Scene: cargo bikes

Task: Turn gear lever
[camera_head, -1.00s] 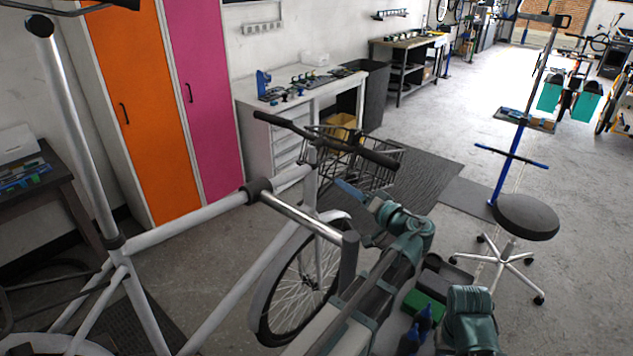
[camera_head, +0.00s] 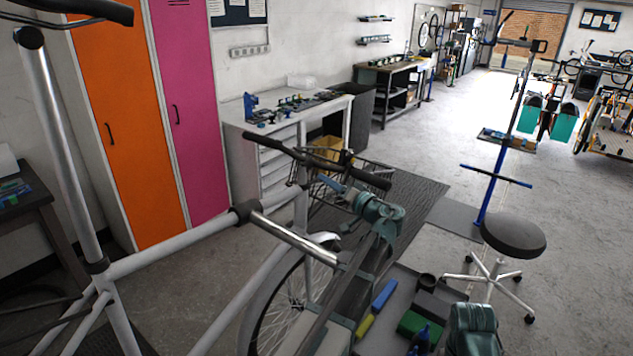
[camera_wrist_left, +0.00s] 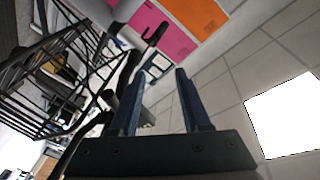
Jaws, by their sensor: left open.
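The grey bike frame (camera_head: 160,255) fills the left of the head view. Its dark handlebar (camera_head: 312,158) has grips at both ends and sits over a wire basket. My left gripper (camera_head: 334,185) is just below the handlebar's right half, its blue fingers close to the bar; contact cannot be told. In the left wrist view its two fingers (camera_wrist_left: 159,76) are apart with nothing held. Dark bar parts (camera_wrist_left: 153,38) show beyond the fingertips. The gear lever cannot be made out. My right gripper is out of view.
The wire basket (camera_wrist_left: 45,85) is close beside the left fingers in the wrist view. A tray (camera_head: 400,297) with tools stands low beside my arm. A round stool (camera_head: 512,235) and a blue repair stand (camera_head: 490,190) are to the right. Open floor lies beyond.

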